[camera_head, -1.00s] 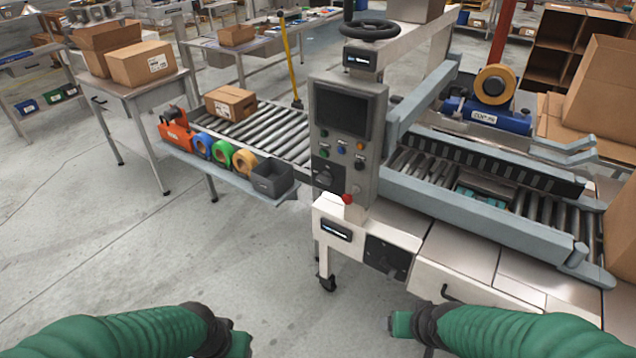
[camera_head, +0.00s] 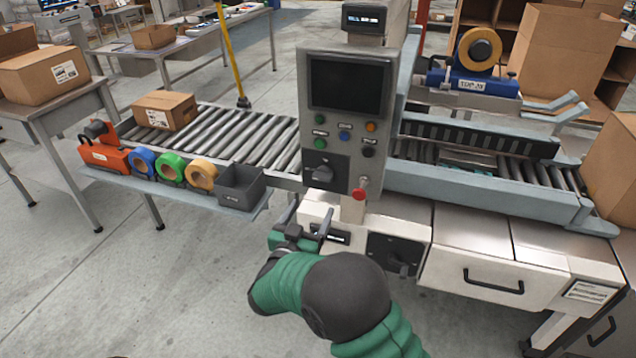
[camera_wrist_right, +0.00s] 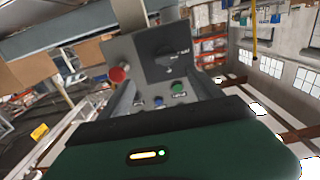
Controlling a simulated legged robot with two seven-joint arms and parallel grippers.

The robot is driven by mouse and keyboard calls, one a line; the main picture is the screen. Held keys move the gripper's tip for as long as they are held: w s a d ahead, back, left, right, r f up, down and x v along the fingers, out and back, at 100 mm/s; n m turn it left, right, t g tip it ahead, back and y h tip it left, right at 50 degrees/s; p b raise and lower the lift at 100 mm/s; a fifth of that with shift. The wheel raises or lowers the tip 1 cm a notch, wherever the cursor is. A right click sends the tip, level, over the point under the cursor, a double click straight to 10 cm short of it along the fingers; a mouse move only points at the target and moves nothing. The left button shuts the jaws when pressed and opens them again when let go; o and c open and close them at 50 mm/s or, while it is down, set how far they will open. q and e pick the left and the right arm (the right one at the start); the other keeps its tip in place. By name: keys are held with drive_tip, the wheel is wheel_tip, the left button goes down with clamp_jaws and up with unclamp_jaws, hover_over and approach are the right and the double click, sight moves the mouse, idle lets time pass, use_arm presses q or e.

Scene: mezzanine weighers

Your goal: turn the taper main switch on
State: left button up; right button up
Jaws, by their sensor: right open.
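The taper's grey control panel (camera_head: 343,125) stands in the middle of the head view. A black rotary switch (camera_head: 320,172) sits low on its left side; the right wrist view also shows this switch (camera_wrist_right: 168,60), upside down. A second black rotary handle (camera_head: 398,258) is on a dark plate on the white machine body below. I cannot tell either one's on or off position. My right gripper (camera_head: 308,214) is open and empty, below and just left of the panel, apart from the switch. In its wrist view the fingers (camera_wrist_right: 165,88) point toward the panel. My left gripper is out of view.
A red mushroom button (camera_head: 361,189) projects right of the switch, with several coloured buttons (camera_head: 345,135) above. A grey bin (camera_head: 240,187) and tape rolls (camera_head: 171,166) sit on a shelf to the left. Open floor lies at the lower left.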

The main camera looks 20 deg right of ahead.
drive_tip(key=b, duration=0.1)
approach(321, 179)
drive_tip(key=x, duration=0.5)
drive_tip(key=shift+w+a+f, duration=0.25)
drive_tip(key=shift+a, duration=0.1)
drive_tip(key=x, duration=0.4)
drive_tip(key=shift+s+d, duration=0.2)
drive_tip(key=shift+d, duration=0.2)
drive_tip(key=shift+w+d, duration=0.2)
drive_tip(key=shift+d, duration=0.25)
drive_tip(key=shift+a, duration=0.3)
drive_tip(key=shift+c, duration=0.4)
drive_tip(key=shift+a+r, duration=0.1)
drive_tip(key=shift+a, duration=0.2)
drive_tip(key=c, duration=0.5)
drive_tip(key=shift+s+d, duration=0.1)
drive_tip(key=shift+d, duration=0.15)
drive_tip(key=c, duration=0.7)
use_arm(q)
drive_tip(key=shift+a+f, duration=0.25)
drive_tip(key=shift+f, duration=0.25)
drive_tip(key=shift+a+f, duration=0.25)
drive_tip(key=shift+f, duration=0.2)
use_arm(e)
drive_tip(key=shift+c, duration=0.5)
